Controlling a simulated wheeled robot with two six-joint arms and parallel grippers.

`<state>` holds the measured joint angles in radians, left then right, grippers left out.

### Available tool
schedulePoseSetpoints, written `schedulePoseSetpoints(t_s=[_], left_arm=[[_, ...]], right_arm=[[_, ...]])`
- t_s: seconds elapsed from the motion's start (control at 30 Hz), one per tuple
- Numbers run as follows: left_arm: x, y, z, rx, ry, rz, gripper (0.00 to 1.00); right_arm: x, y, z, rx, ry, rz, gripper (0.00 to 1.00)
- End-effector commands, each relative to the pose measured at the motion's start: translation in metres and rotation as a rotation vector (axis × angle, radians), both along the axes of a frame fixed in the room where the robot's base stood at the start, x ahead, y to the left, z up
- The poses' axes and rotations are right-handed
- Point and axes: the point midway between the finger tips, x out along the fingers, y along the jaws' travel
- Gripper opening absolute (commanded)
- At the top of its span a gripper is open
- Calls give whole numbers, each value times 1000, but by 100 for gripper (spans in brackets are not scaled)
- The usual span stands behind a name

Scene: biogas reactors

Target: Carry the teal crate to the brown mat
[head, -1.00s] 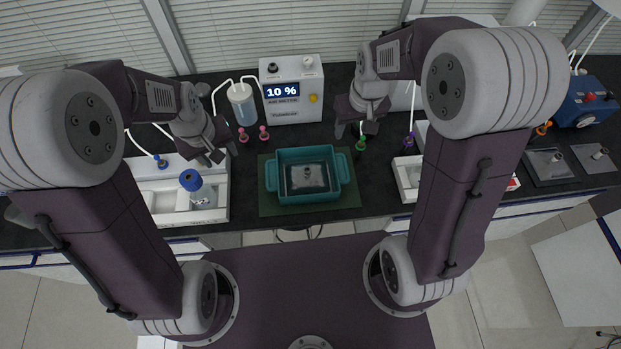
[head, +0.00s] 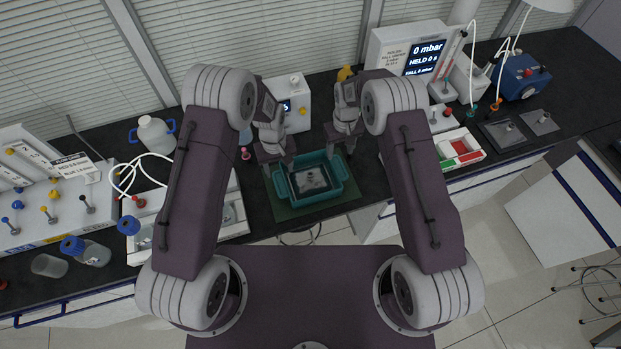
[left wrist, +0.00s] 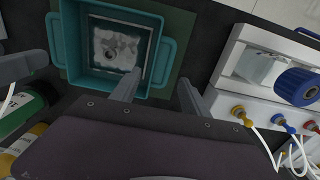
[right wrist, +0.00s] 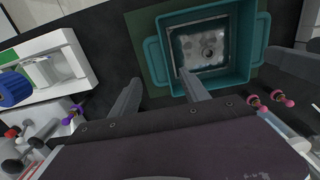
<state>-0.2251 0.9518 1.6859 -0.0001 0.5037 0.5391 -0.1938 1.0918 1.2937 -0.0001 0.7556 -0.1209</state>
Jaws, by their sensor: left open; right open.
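The teal crate (head: 318,200) stands on a dark green mat (head: 290,213) near the front edge of the bench. It has a handle on each side and holds a grey slab with a small knob (head: 311,180). My left gripper (head: 277,164) is open and empty near the left handle. My right gripper (head: 343,145) is open and empty near the right handle. The crate shows in the left wrist view (left wrist: 74,40) and the right wrist view (right wrist: 246,40), where neither pair of fingers clasps a handle. I cannot pick out a brown mat.
Two dark grey mats (head: 502,134) with small fittings lie at the right of the bench. A white tray (head: 458,150) with red and green parts stands right of the crate. A white pump box (head: 294,92) stands behind it. Bottles and a valve panel (head: 40,180) fill the left.

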Motion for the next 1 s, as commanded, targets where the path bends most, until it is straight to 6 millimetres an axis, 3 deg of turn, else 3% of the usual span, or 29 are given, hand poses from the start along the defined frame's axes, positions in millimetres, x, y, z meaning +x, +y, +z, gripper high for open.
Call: schedulePoseSetpoints(t_s=[0.43, 0.6, 0.9, 1.0], left_arm=[[-1, 0, -72, 0, 2, 0, 54], [0, 0, -84, 0, 1, 0, 54], [0, 0, -85, 0, 0, 0, 54], [0, 0, -85, 0, 0, 0, 26]], right_arm=[[-1, 0, -73, -1, 3, -1, 54], [0, 0, -84, 0, 1, -1, 54], [0, 0, -85, 0, 0, -1, 54], [0, 0, -85, 0, 0, -1, 26]])
